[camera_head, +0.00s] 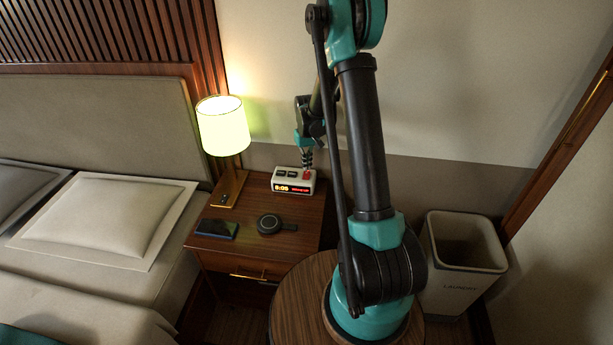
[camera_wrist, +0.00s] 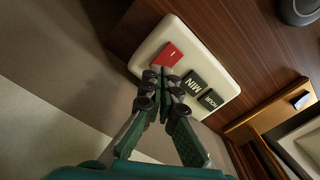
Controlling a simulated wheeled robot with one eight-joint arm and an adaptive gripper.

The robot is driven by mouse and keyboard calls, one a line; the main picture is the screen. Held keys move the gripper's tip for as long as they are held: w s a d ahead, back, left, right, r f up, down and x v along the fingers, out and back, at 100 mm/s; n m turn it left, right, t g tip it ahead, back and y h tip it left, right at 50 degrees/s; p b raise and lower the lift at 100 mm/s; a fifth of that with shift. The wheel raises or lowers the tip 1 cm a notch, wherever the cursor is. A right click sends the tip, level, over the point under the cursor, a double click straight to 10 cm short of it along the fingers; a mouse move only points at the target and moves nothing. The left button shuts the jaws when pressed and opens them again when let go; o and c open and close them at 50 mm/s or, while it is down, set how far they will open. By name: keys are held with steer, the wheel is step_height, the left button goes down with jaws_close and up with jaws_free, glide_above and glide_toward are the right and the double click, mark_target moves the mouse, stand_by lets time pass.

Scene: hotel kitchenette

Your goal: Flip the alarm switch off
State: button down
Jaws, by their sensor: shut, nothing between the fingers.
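The alarm clock (camera_head: 293,182) is a pale box with a lit red display, standing on the nightstand near the wall. In the wrist view its pale top (camera_wrist: 152,43) carries a red switch (camera_wrist: 168,54) and two dark buttons marked MIN (camera_wrist: 194,83) and HOUR (camera_wrist: 211,100). My gripper (camera_wrist: 164,78) is shut and empty, its fingertips right beside the red switch and over the clock's top. Whether they touch it I cannot tell. In the head view my gripper (camera_head: 307,165) points down at the clock's right part.
The wooden nightstand (camera_head: 240,248) also holds a lit lamp (camera_head: 223,127), a dark phone (camera_head: 217,229) and a round black puck (camera_head: 269,223). A bed with pillows (camera_head: 110,217) is at left. A laundry bin (camera_head: 457,275) stands at right. The wall (camera_head: 450,165) is close behind the clock.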

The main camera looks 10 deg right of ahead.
mark_target(307, 173)
steer(key=shift+f, duration=1.05)
stand_by(0.5)
steer(key=shift+r, duration=3.5)
steer(key=shift+s+r, duration=0.1)
steer(key=s+d+r+m+t, duration=0.15)
steer(key=s+r, duration=0.55)
steer(key=s, duration=0.7)
steer(key=s+d+t, duration=0.2)
steer(key=s, duration=1.4)
steer(key=shift+s+d+f+m+t, duration=0.15)
steer(key=shift+d+f+m+t, duration=0.2)
steer(key=shift+f+m, duration=0.1)
